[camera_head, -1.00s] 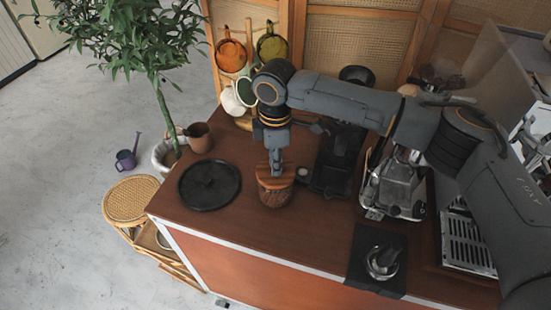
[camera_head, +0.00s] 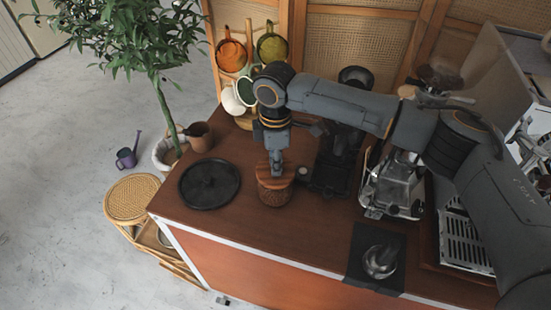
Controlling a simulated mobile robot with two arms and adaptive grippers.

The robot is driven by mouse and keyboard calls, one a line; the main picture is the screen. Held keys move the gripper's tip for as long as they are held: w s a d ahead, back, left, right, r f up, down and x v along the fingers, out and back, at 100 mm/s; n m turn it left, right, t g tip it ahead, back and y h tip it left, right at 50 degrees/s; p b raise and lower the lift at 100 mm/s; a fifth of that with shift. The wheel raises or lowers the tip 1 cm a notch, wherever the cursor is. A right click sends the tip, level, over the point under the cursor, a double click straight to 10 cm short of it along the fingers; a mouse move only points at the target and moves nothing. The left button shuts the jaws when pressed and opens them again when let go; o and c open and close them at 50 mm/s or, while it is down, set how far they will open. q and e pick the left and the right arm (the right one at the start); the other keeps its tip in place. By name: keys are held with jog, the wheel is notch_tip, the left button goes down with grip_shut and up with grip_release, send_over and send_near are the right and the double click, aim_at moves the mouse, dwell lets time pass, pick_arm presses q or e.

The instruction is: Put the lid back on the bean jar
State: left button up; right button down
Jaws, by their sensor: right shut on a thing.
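The bean jar (camera_head: 275,195) is a round brown jar on the wooden cart top, near the middle of the view. Its wooden lid (camera_head: 264,178) sits at the jar's mouth and looks about level. Whether it is fully seated I cannot tell. My right gripper (camera_head: 277,172) points straight down from above and is shut on the lid; its fingertips partly hide the lid's middle. My left gripper is not in view.
A round black tray (camera_head: 209,184) lies left of the jar, with a brown cup (camera_head: 199,137) behind it. A mug rack with cups (camera_head: 240,90) stands at the back. The espresso machine (camera_head: 395,185) and a black mat (camera_head: 362,262) are at right.

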jog(key=shift+p, duration=0.55)
dwell(0.6)
dwell(0.4)
jog(key=c, duration=0.7)
grip_release()
jog(key=shift+o, duration=0.2)
jog(key=shift+r+p, duration=3.5)
jog(key=shift+p, duration=0.3)
grip_shut()
